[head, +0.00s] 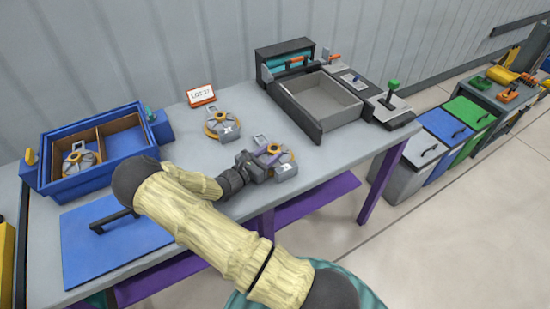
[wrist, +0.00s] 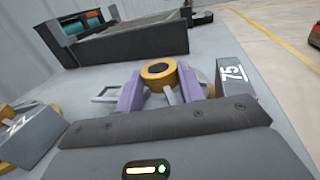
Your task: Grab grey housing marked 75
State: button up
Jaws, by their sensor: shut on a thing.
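The grey housing marked 75 shows in the wrist view, with its white number on a grey block (wrist: 232,80) at the right and an orange hub (wrist: 158,72) in the middle. My gripper (wrist: 158,90) has its purple fingers on both sides of that hub and is shut on the housing. In the head view the housing (head: 284,170) is at the table's middle, with my gripper (head: 262,163) on it. Part of the housing is hidden by my gripper. I cannot tell whether it touches the table.
A second housing (head: 222,126) lies behind, near a "LOT 27" sign (head: 201,95). A third sits in a blue divided bin (head: 100,176) at left. A blue lidded panel (head: 115,245) lies in front of the bin. A grey open drawer unit (head: 318,105) stands to the right.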

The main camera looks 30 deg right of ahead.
jog(key=shift+r, duration=0.1)
notch_tip(320, 180, up, 10)
jog(key=shift+f+b, duration=0.1)
jog(key=shift+b, duration=0.35)
dwell(0.6)
